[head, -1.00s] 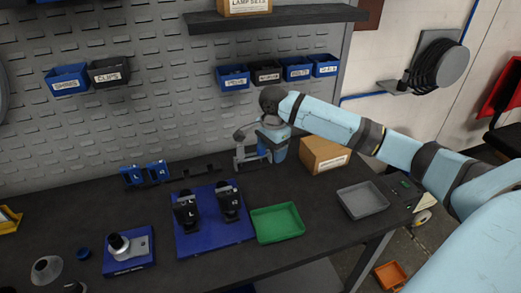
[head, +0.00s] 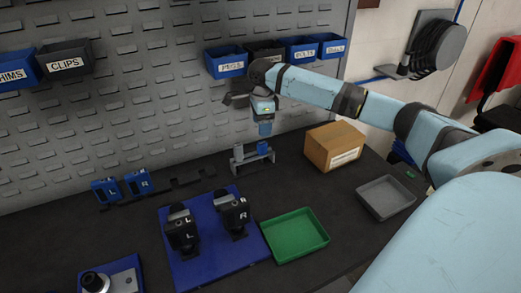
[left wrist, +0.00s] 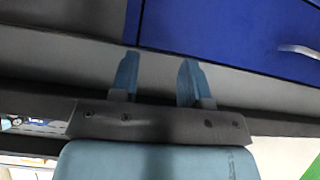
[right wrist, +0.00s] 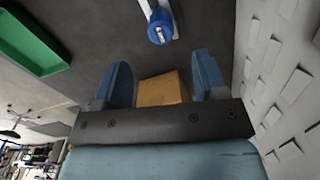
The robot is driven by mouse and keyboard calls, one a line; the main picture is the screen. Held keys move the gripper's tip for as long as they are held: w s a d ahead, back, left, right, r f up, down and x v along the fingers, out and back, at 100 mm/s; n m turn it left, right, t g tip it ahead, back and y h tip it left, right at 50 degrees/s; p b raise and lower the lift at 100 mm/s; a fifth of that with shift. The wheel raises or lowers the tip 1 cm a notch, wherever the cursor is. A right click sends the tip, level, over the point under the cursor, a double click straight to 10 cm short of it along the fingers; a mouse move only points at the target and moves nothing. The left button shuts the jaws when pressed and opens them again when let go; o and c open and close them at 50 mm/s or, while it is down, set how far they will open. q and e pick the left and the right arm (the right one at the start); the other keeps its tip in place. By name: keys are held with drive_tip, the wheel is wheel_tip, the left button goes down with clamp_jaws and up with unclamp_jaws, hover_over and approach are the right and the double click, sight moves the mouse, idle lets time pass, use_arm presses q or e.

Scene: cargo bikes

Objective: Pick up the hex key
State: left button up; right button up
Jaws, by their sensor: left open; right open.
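A small grey rack (head: 253,160) stands on the dark workbench near the pegboard and holds blue-handled pieces (head: 262,147). One may be the hex key, but its shape is too small to tell. In the right wrist view, a blue round-topped piece (right wrist: 160,24) sits in the grey holder, beyond the fingertips. My right gripper (head: 265,128) is open and empty just above the rack, apart from it. Its two blue fingers (right wrist: 165,80) are spread in the right wrist view. My left gripper (left wrist: 160,75) is open and empty, and is outside the head view.
A cardboard box (head: 333,147) stands right of the rack, with a grey tray (head: 386,197) farther right. A green tray (head: 295,235) and a blue board (head: 215,255) with black L and R parts lie in front. Labelled bins (head: 226,62) hang close behind my right gripper.

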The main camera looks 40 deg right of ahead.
sight(262, 143)
wheel_tip(262, 143, down, 10)
drive_tip(key=shift+d+r, duration=0.15)
drive_tip(key=shift+r, duration=0.05)
idle(0.3)
drive_tip(key=c, duration=1)
